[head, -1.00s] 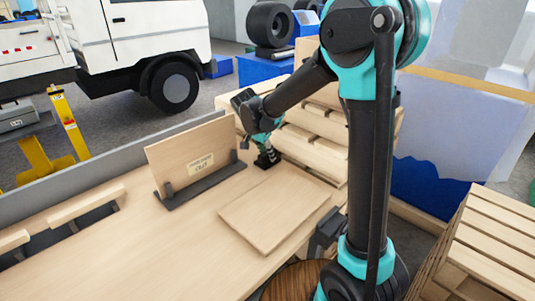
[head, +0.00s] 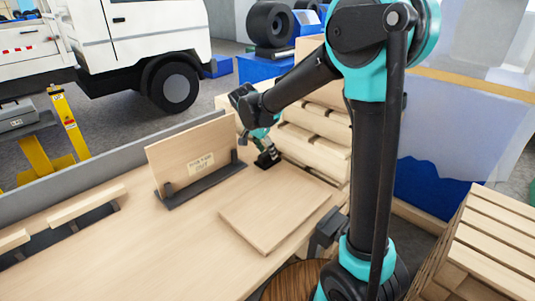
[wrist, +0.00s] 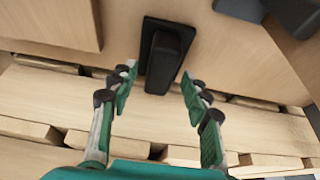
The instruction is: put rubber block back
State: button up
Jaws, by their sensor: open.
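A black block (wrist: 166,62) stands on a flat black base plate (wrist: 149,27) near the table's edge in the wrist view; I take it for the rubber block. My gripper (wrist: 158,76) is open, with one green-padded finger on each side of the block's near end. No contact between pads and block is clear. In the head view, my gripper (head: 264,146) is small and reaches down at the far end of the table, over the black plate (head: 268,161). The block itself is hard to make out there.
A flat wooden board (head: 275,207) lies on the table (head: 150,255) in front of the plate. A labelled upright panel (head: 190,150) stands in a dark holder to the left. Stacked wooden pallets (head: 310,150) are just behind the table's edge.

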jog(key=v, duration=1)
jog(key=shift+r, duration=0.2)
jog(key=shift+s, duration=0.1)
